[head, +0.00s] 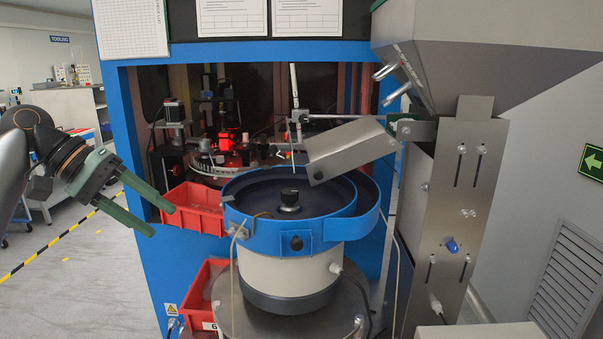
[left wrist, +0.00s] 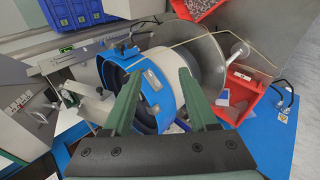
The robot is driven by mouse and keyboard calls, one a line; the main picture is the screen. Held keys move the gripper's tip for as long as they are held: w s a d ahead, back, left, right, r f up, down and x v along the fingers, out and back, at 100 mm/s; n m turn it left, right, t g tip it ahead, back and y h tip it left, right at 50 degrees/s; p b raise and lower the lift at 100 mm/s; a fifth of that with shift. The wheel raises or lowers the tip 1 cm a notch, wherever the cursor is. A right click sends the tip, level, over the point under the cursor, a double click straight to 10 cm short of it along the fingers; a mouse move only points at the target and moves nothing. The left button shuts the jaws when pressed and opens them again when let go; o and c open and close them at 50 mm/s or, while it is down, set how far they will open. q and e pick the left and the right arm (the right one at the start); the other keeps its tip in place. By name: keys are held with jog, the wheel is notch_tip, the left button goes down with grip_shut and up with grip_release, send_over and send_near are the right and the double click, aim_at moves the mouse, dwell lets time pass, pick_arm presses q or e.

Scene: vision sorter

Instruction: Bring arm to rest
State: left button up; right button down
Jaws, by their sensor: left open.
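My left gripper (head: 164,221) comes in from the left in the head view, with green fingers pointing down and to the right. It is open and empty, in the air to the left of the upper red bin (head: 196,209) and the blue machine cabinet. In the left wrist view the two green fingers (left wrist: 155,80) stand apart, with the blue bowl feeder (left wrist: 150,88) behind the gap between them. My right gripper is in neither view.
The blue-rimmed bowl feeder (head: 293,239) stands before the cabinet (head: 142,190). A metal hopper (head: 490,40) on a steel post (head: 455,220) is at the right. A lower red bin (head: 205,285) sits beneath the upper one. Open floor (head: 90,265) lies at the left.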

pick_arm(q)
jog(key=s+d+f+m+y, duration=0.1)
jog(key=s+d+f, duration=0.2)
jog(key=f, duration=0.8)
jog(key=s+d+f+m+y, duration=0.1)
jog(key=s+d+f+y, duration=0.15)
jog(key=f, duration=0.85)
jog(key=s+d+f+m+y, duration=0.1)
jog(key=s+d+f, duration=0.3)
jog(key=f, duration=0.7)
jog(key=s+f+m+t+y, duration=0.1)
jog(key=s+f, duration=0.6)
jog(key=s, duration=0.3)
jog(key=s+a+y, duration=0.3)
jog(key=s+a, duration=0.3)
jog(key=s, duration=0.4)
jog(key=w+d+f+t+h, duration=0.1)
jog(key=w+d+f+t, duration=0.1)
jog(key=f, duration=0.3)
jog(key=w+d+f+t+h, duration=0.1)
jog(key=w+d+f+t, duration=0.1)
jog(key=f+t, duration=0.2)
jog(key=shift+d+f, duration=0.3)
jog(key=shift+f, duration=0.6)
